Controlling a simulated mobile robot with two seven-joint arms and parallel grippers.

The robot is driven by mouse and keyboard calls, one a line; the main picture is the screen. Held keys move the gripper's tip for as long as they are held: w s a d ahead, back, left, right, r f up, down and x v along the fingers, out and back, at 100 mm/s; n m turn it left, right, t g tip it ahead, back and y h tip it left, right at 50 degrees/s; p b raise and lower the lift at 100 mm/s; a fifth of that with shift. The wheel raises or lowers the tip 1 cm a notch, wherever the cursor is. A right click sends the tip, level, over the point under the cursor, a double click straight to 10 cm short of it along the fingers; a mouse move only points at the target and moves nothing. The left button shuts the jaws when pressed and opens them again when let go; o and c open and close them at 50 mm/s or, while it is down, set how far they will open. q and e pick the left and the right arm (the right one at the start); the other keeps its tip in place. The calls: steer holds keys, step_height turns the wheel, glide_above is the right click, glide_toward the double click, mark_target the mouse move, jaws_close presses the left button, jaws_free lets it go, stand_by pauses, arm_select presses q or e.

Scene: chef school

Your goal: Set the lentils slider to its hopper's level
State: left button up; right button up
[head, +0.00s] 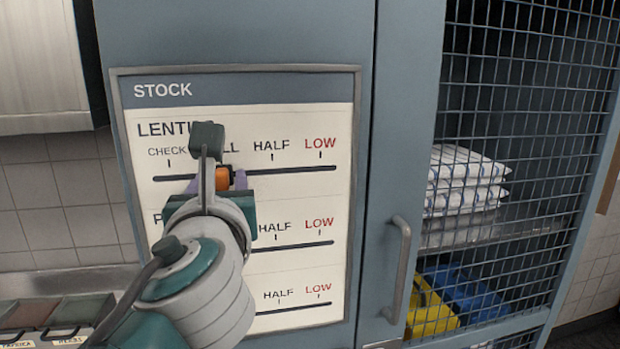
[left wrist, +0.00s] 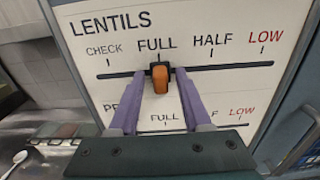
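The stock board (head: 335,120) is a white panel with a dark STOCK header and three slider rows. The top row reads LENTILS, with CHECK, FULL, HALF and LOW marks above a black track (head: 310,169). Its orange knob (head: 222,178) stands at about the FULL mark; the left wrist view shows the knob (left wrist: 160,80) there too. My left gripper (head: 217,180) is open, its purple fingers (left wrist: 158,78) on either side of the knob with gaps visible. My arm hides parts of the lower rows and their knobs. No hopper is in view. My right gripper is not in view.
The board is on a blue cabinet front with a grey vertical handle (head: 398,270). To the right, a wire-mesh door (head: 530,130) fronts shelves with folded striped cloths (head: 465,180). Labelled spice bins (head: 80,310) stand at the lower left.

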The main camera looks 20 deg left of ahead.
arm_select(q)
steer(key=b+v, duration=0.3)
steer(key=v, duration=0.7)
